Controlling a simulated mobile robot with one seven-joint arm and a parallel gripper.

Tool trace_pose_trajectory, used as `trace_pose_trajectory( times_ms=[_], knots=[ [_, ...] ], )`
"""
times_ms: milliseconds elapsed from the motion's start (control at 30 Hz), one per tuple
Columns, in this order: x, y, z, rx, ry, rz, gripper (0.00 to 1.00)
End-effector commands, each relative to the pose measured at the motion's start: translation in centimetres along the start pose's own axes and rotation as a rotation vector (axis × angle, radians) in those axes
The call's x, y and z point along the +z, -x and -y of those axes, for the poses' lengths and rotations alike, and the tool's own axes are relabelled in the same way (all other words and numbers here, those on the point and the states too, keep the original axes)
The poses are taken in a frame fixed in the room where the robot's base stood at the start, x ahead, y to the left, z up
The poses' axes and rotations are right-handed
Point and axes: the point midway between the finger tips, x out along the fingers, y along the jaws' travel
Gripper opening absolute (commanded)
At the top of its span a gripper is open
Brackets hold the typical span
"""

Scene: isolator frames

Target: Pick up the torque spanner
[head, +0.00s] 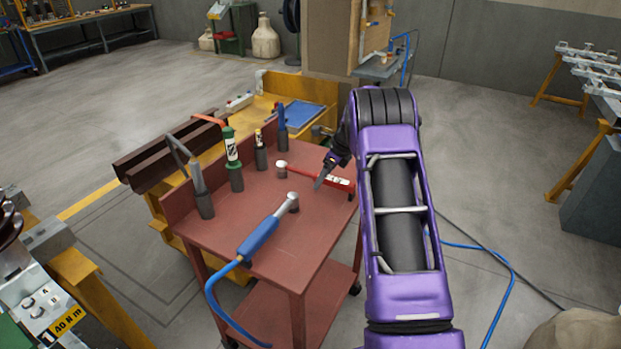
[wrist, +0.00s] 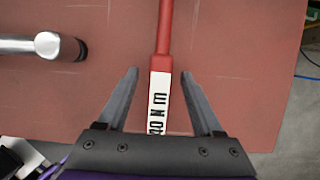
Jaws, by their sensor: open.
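The torque spanner (head: 304,174) lies flat on the red-brown trolley top, near its right edge. It is red, with a silver head at its left end and a white-labelled grip at the right. My gripper (wrist: 160,73) is open, with one finger on each side of the spanner and a gap to each. In the head view my gripper (head: 322,174) is over the grip, partly covering it. The grip's lower end is hidden behind my gripper body in the wrist view.
A blue-handled tool (head: 259,237) with a blue hose lies nearby on the trolley top (head: 250,205); its silver head (wrist: 45,46) shows in the wrist view. Several tools, including a green one (head: 232,150), stand upright along the back. Floor is open to the right.

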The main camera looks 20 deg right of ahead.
Motion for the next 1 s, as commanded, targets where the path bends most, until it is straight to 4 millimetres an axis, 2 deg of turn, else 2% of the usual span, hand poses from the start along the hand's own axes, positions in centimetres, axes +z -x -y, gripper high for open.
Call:
trace_pose_trajectory(
  times_ms=[167, 533, 1000],
  knots=[
    [0.03, 0.06, 0.02, -0.001, 0.0, 0.0, 0.66],
    [0.02, 0.08, 0.01, 0.0, 0.0, 0.0, 0.0],
    [0.24, 0.45, 0.09, -0.003, 0.001, 0.003, 0.0]
  ],
)
